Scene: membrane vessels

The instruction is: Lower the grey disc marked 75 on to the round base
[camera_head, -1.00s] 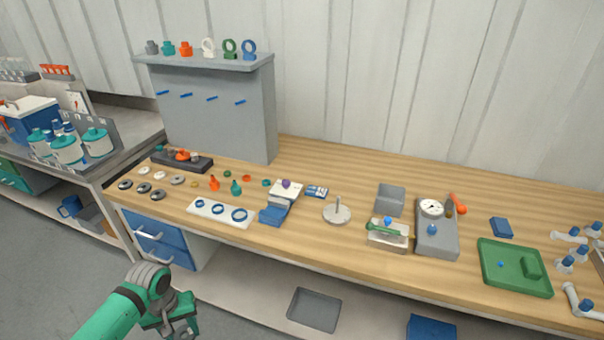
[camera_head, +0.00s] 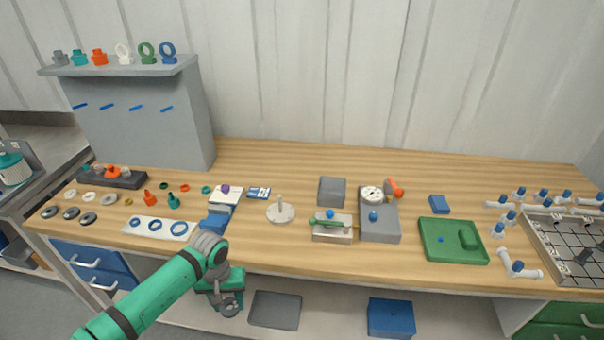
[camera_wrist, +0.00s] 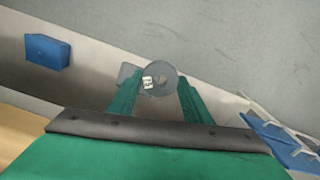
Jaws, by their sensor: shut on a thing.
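My gripper (camera_wrist: 158,98) is shut on a grey disc (camera_wrist: 161,70) with a hole in its middle. A small white label shows on the disc, but its mark is too small to read. In the head view the disc (camera_head: 230,305) hangs at the end of my arm, in front of the bench and below the level of its top. The round base (camera_head: 284,215) is a pale flat disc with an upright peg in its middle. It stands on the bench top with nothing on it, up and to the right of my gripper.
A grey-and-blue block stand (camera_head: 217,222) and a white ring board (camera_head: 142,231) lie left of the base. A grey bin (camera_head: 332,185), a white block with a green handle (camera_head: 333,235) and a gauge unit (camera_head: 380,222) stand right. Bench behind the base is clear.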

